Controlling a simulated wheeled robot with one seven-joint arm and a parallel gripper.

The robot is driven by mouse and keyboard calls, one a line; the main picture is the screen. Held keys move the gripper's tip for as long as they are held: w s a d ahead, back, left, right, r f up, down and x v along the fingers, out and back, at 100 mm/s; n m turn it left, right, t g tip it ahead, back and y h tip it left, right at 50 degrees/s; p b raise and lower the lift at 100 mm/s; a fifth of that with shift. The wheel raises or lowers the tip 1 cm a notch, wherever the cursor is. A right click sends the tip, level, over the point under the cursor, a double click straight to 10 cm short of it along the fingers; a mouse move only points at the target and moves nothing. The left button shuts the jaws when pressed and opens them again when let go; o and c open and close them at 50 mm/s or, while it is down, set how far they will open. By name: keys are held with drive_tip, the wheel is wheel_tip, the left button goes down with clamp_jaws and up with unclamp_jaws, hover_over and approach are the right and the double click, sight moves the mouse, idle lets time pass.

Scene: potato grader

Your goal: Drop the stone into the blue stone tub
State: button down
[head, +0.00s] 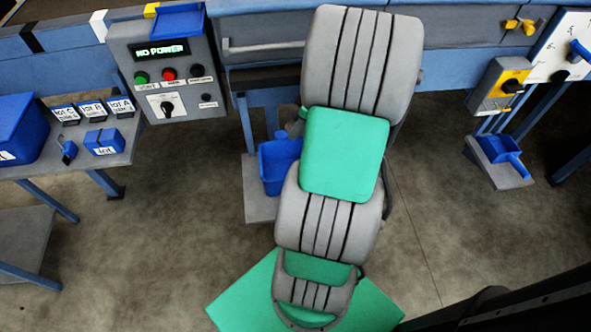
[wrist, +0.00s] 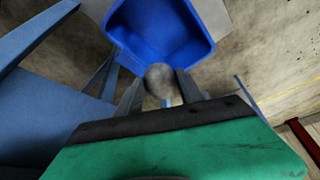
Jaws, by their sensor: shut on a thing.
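In the wrist view, a grey, rounded stone (wrist: 160,80) sits between the two dark fingers of my gripper (wrist: 160,90), which is shut on it. The open blue stone tub (wrist: 160,30) lies just beyond the stone in that view, and the stone overlaps its near edge. The tub looks empty where its inside shows. I cannot tell the stone's height over the tub. In the head view the blue tub (head: 276,167) stands on a grey base, partly hidden by my arm. My gripper is mostly hidden behind my arm there.
A control box (head: 170,70) reading "NO POWER" stands at the left. A side table (head: 100,155) holds a blue bin (head: 18,128) and small labelled blocks. Blue legs (head: 247,125) of the machine stand close by the tub. A blue scoop-like tray (head: 503,150) is at the right.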

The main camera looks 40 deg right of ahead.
wheel_tip(320, 180, down, 3)
drive_tip(key=shift+f+b, duration=0.15)
drive_tip(key=shift+b, duration=0.65)
drive_tip(key=c, duration=0.7)
unclamp_jaws()
drive_tip(key=p+v, duration=0.1)
drive_tip(key=v, duration=0.6)
drive_tip(key=shift+r, duration=0.45)
drive_tip(key=w+a+r+m+g+h+p, duration=0.1)
drive_tip(key=w+a+r+p, duration=0.1)
drive_tip(key=a+r+p, duration=0.5)
drive_tip(key=w+a+r+m+p, duration=0.15)
drive_tip(key=a+r, duration=0.35)
drive_tip(key=a, duration=0.5)
drive_tip(key=s+a+r+m+p, duration=0.1)
drive_tip(key=s+a+r+p, duration=0.1)
drive_tip(key=a, duration=0.2)
drive_tip(key=s+a+r+p, duration=0.1)
drive_tip(key=a+r+p, duration=0.1)
drive_tip(key=a, duration=0.2)
drive_tip(key=s+a+r+m+h+p, duration=0.1)
drive_tip(key=s+a+r+p, duration=0.1)
drive_tip(key=a, duration=0.2)
drive_tip(key=shift+s+a+r+m+p, duration=0.25)
drive_tip(key=shift+s+r+m+p, duration=0.05)
drive_tip(key=shift+r+m+p, duration=0.1)
